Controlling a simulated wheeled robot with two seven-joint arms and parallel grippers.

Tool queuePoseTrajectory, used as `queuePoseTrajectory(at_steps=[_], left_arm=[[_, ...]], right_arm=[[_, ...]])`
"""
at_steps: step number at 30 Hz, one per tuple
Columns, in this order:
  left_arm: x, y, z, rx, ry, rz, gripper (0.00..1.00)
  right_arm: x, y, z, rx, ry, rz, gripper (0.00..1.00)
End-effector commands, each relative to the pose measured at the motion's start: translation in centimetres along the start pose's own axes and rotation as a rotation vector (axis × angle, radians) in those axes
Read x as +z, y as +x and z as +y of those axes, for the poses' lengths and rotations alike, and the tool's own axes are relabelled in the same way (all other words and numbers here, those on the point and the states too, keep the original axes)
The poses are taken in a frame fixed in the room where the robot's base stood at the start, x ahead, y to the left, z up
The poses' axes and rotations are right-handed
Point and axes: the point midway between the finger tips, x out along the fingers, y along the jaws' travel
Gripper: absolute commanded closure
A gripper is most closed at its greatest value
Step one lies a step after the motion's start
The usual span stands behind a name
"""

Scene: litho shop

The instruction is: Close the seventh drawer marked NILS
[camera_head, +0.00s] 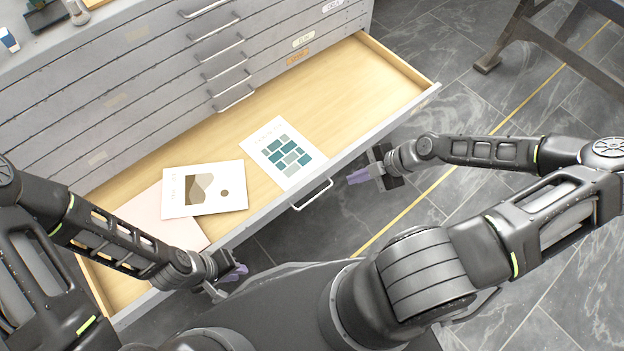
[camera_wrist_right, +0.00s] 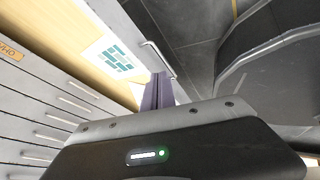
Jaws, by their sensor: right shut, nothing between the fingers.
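A wide drawer (camera_head: 268,212) of the grey flat-file cabinet stands pulled out, its wooden inside showing. It holds a teal-block print (camera_head: 284,153), a print with a brown landscape (camera_head: 203,189) and a pink sheet (camera_head: 150,215). Its front has a metal handle (camera_head: 312,194). My right gripper (camera_head: 360,177) is shut and empty, just outside the drawer front, to the right of the handle. In the right wrist view its purple fingers (camera_wrist_right: 158,92) are together near the drawer front. My left gripper (camera_head: 236,273) is near the front's left part; its finger gap is unclear. I cannot read NILS on the front.
Shut drawers with handles (camera_head: 228,75) and small labels (camera_head: 303,39) rise behind the open drawer. A small blue-and-white container (camera_head: 9,40) stands on the cabinet top. A dark table leg (camera_head: 490,60) is at the upper right. Tiled floor with a yellow line (camera_head: 398,217) lies right of the drawer.

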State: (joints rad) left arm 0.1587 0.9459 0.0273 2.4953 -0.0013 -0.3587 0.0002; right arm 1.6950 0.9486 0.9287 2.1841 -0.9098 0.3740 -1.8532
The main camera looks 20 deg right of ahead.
Motion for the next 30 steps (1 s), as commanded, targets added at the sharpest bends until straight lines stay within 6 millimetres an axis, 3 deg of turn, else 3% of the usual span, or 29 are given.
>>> queuePoseTrajectory(at_steps=[5,19,23,30], left_arm=[[0.0,0.0,0.1,0.001,0.001,-0.001,0.83],[0.0,0.4,-0.1,0.0,0.0,-0.001,0.83],[0.0,1.1,-0.4,0.0,0.0,-0.001,0.83],[0.0,2.9,-1.2,-0.001,-0.003,0.001,0.83]], right_arm=[[-0.2,0.0,-0.5,-0.02,-0.131,0.007,1.0],[-0.2,0.8,-0.6,-0.019,-0.132,0.009,1.0],[-0.1,2.3,-0.6,-0.019,-0.133,0.009,1.0],[-0.2,6.8,-0.8,-0.02,-0.135,0.011,1.0]])
